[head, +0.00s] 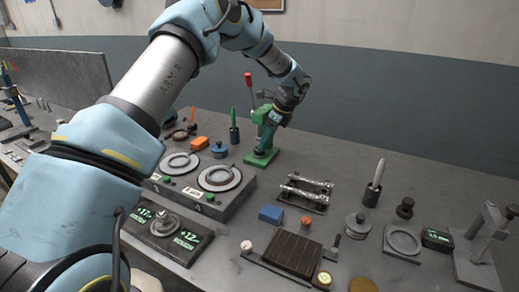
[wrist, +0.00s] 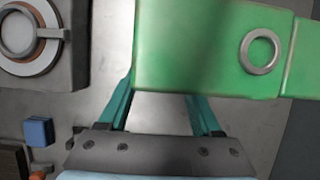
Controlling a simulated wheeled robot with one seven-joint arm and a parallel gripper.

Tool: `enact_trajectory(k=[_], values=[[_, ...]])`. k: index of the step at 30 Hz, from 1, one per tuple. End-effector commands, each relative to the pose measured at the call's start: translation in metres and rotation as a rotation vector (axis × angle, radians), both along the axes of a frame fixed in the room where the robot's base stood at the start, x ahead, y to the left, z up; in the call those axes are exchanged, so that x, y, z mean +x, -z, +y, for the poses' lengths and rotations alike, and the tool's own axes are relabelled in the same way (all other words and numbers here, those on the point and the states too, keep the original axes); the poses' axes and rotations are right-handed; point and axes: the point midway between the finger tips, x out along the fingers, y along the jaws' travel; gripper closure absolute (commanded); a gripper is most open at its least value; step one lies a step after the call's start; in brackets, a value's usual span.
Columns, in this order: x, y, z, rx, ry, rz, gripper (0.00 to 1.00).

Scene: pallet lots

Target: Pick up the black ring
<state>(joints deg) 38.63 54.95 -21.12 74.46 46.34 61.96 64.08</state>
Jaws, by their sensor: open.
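A small dark ring-like thing (head: 180,135) lies on the bench behind the grey two-dial unit in the head view; it is too small to tell for certain whether it is the black ring. No black ring shows clearly in the wrist view. My gripper (head: 268,128) is at the green press, to the right of that dark thing. In the wrist view my gripper (wrist: 160,98) has its two teal fingers apart with nothing clearly held between them. The green body of the press (wrist: 195,45) covers the view ahead and hides part of the fingers.
The two-dial unit (head: 205,205) stands left of the press. A blue block (head: 271,214), a rack of metal bars (head: 305,190) and a dark ribbed plate (head: 292,253) lie in front. A clamp stand (head: 485,240) is far right. Bare bench lies right of the press.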

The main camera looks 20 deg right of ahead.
Motion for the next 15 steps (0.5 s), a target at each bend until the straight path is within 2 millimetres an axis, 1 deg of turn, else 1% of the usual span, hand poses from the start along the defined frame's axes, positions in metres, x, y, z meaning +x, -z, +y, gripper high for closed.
enact_trajectory(k=[3, 7, 10, 15], values=[[0.008, 0.012, 0.005, 0.002, -0.001, 0.004, 0.34], [0.013, 0.029, 0.009, 0.001, -0.001, 0.002, 0.34], [0.014, 0.034, 0.009, 0.000, 0.000, 0.001, 0.34], [0.014, 0.035, 0.009, 0.000, 0.000, 0.000, 0.34]])
